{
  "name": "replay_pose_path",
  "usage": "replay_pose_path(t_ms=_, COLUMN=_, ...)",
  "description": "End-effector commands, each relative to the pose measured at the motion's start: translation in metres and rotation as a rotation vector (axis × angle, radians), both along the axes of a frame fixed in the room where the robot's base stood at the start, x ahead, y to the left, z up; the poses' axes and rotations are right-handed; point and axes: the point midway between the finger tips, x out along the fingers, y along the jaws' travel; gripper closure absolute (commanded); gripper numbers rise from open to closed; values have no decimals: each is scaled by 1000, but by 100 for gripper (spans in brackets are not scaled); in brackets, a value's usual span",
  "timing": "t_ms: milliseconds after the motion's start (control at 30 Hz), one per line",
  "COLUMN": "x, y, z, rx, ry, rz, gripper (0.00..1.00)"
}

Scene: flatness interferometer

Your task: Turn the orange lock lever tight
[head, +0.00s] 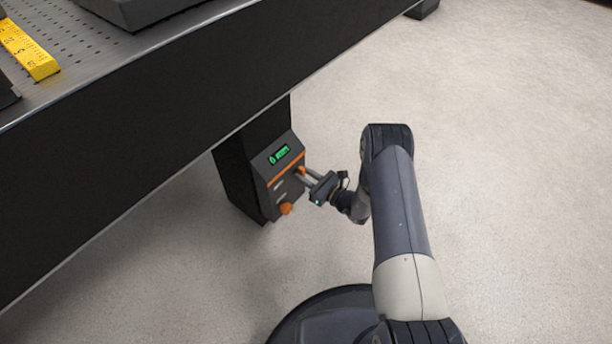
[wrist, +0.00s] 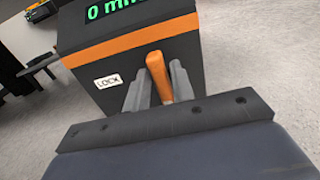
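The orange lock lever (wrist: 158,75) sticks out from the front of a dark control box (wrist: 130,70), beside a white LOCK label (wrist: 107,82). In the wrist view it is slightly tilted, its top leaning left. My gripper (wrist: 159,85) has one grey finger on each side of the lever, close against it, and looks shut on it. In the head view the gripper (head: 307,174) reaches the box's right side from the right. The lever is small there and partly hidden by the fingers.
The box has a green-lit display (head: 279,156) and a lower orange knob (head: 286,208). It sits at a black table leg (head: 235,180) under a large table edge (head: 150,140). A yellow ruler (head: 28,50) lies on the tabletop. The floor to the right is clear.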

Motion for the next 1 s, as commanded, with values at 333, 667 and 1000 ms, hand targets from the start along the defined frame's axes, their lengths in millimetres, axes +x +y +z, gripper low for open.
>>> replay_pose_path(t_ms=333, x=0, y=0, z=0, rx=0, ry=0, rz=1, gripper=100)
replay_pose_path(t_ms=667, x=-1, y=1, z=-2, rx=-50, ry=-66, rz=2, gripper=100)
replay_pose_path(t_ms=1000, x=-3, y=2, z=-4, rx=-218, ry=-280, rz=1, gripper=100)
